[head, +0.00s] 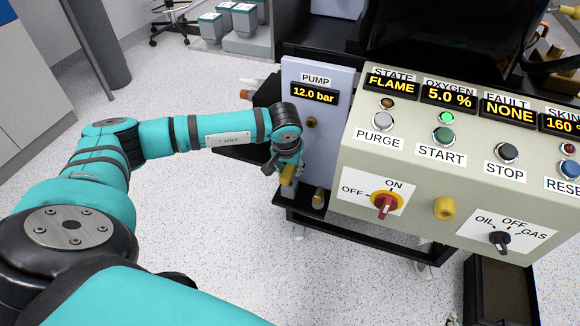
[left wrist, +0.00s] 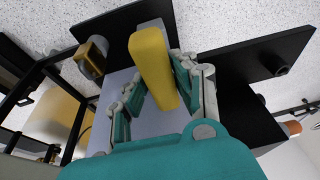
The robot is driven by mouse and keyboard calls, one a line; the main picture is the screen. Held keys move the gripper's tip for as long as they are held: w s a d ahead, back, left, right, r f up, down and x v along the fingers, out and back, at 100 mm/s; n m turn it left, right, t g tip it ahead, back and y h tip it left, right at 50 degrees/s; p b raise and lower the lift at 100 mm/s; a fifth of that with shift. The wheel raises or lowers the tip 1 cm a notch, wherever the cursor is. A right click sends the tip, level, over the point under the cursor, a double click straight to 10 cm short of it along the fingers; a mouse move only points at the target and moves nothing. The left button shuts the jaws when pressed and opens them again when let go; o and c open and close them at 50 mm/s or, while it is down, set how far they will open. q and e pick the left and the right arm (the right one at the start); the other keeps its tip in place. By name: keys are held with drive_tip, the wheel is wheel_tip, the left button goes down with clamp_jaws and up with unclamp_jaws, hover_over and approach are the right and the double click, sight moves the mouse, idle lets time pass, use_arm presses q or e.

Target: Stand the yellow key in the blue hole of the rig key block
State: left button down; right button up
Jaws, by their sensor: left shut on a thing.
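My left gripper (head: 288,166) hangs in front of the pale panel under the PUMP display. It is shut on the yellow key (head: 287,174), whose lower part shows just below the fingers. In the left wrist view, the yellow key (left wrist: 153,62) is a thick yellow bar held between the two fingers of the left gripper (left wrist: 157,82), sticking out past their tips. I cannot make out the rig key block or its blue hole in either view. My right gripper is not in view.
The pale pump panel (head: 300,75) stands close behind the gripper. The burner control console (head: 420,165), with buttons, a red switch (head: 385,204) and a yellow knob (head: 445,208), stands to its right. A brass-coloured fitting (head: 318,197) sits low beside the gripper. Open floor (head: 190,240) lies left.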

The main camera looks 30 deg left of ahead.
use_arm(q)
drive_tip(key=shift+f, duration=0.3)
drive_tip(key=c, duration=1)
unclamp_jaws()
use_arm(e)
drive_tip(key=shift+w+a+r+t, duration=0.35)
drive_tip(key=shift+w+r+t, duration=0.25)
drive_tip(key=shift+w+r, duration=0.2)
use_arm(q)
drive_tip(key=shift+o, duration=0.2)
drive_tip(key=v, duration=1.2)
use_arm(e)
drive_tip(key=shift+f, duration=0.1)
